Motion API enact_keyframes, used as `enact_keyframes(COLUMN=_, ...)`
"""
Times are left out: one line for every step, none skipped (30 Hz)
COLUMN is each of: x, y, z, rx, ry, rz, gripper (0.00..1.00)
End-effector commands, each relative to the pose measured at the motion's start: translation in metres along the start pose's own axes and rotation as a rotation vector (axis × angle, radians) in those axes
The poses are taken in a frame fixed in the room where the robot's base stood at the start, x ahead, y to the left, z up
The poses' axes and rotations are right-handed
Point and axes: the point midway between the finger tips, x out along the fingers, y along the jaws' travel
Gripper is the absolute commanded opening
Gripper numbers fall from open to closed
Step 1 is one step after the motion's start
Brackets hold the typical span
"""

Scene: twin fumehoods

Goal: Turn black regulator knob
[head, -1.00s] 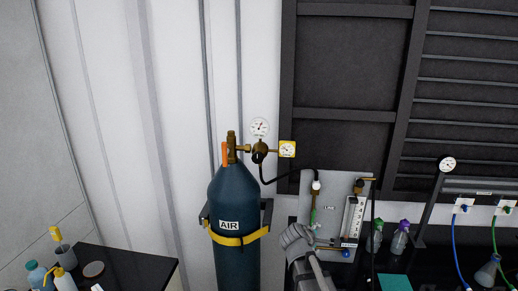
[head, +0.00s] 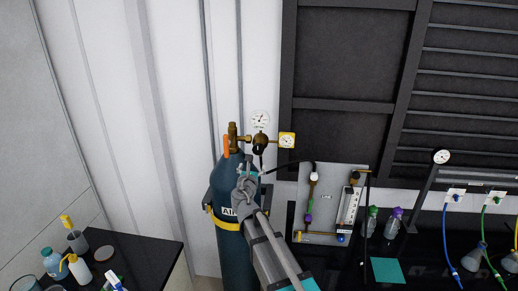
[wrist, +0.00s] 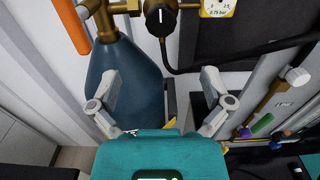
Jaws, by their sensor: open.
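The black regulator knob (wrist: 160,18) shows at the top centre of the wrist view, with a white mark on its face. It sits on the brass regulator of the dark blue AIR cylinder (wrist: 127,75). In the head view my gripper (head: 249,167) is just below the regulator, in front of the cylinder's upper body, and hides part of the AIR label.
An orange handle (head: 226,147) stands beside the cylinder valve. A white gauge (head: 261,119) and a yellow-framed gauge (head: 287,140) flank the regulator. A black hose (wrist: 240,62) runs right to a flowmeter panel (head: 323,180). A black bench with bottles (head: 55,262) is at lower left.

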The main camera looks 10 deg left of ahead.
Motion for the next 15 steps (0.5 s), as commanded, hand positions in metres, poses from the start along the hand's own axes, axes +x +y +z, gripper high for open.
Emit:
enact_keyframes(x=0.0, y=0.0, z=0.0, rx=0.001, ry=0.0, rz=-0.001, gripper=0.99)
enact_keyframes(x=0.0, y=0.0, z=0.0, rx=0.001, ry=0.0, rz=-0.001, gripper=0.99)
enact_keyframes(x=0.0, y=-0.001, z=0.0, rx=0.002, ry=0.0, rz=-0.001, gripper=0.99)
enact_keyframes(x=0.001, y=-0.001, z=0.0, rx=0.002, ry=0.001, rz=-0.002, gripper=0.99)
enact_keyframes(x=0.001, y=-0.001, z=0.0, rx=0.002, ry=0.001, rz=-0.002, gripper=0.99)
enact_keyframes(x=0.002, y=-0.001, z=0.0, rx=0.003, ry=0.001, rz=-0.002, gripper=0.99)
enact_keyframes(x=0.003, y=-0.001, z=0.0, rx=0.003, ry=0.001, rz=-0.002, gripper=0.99)
enact_keyframes(x=0.004, y=-0.001, z=0.0, rx=0.003, ry=0.001, rz=-0.002, gripper=0.99)
enact_keyframes(x=0.006, y=-0.001, z=0.0, rx=0.003, ry=0.001, rz=-0.002, gripper=0.99)
enact_keyframes(x=0.008, y=0.0, z=0.0, rx=0.003, ry=0.001, rz=-0.002, gripper=0.99)
enact_keyframes(x=0.01, y=0.0, z=0.0, rx=0.004, ry=0.001, rz=-0.002, gripper=0.99)
enact_keyframes(x=0.014, y=0.0, z=0.0, rx=0.004, ry=0.001, rz=-0.003, gripper=0.99)
enact_keyframes(x=0.017, y=0.0, z=0.0, rx=0.004, ry=0.001, rz=-0.003, gripper=0.99)
enact_keyframes(x=0.02, y=0.0, z=0.0, rx=0.004, ry=0.001, rz=-0.003, gripper=0.99)
enact_keyframes(x=0.024, y=0.0, z=0.0, rx=0.004, ry=0.001, rz=-0.003, gripper=0.99)
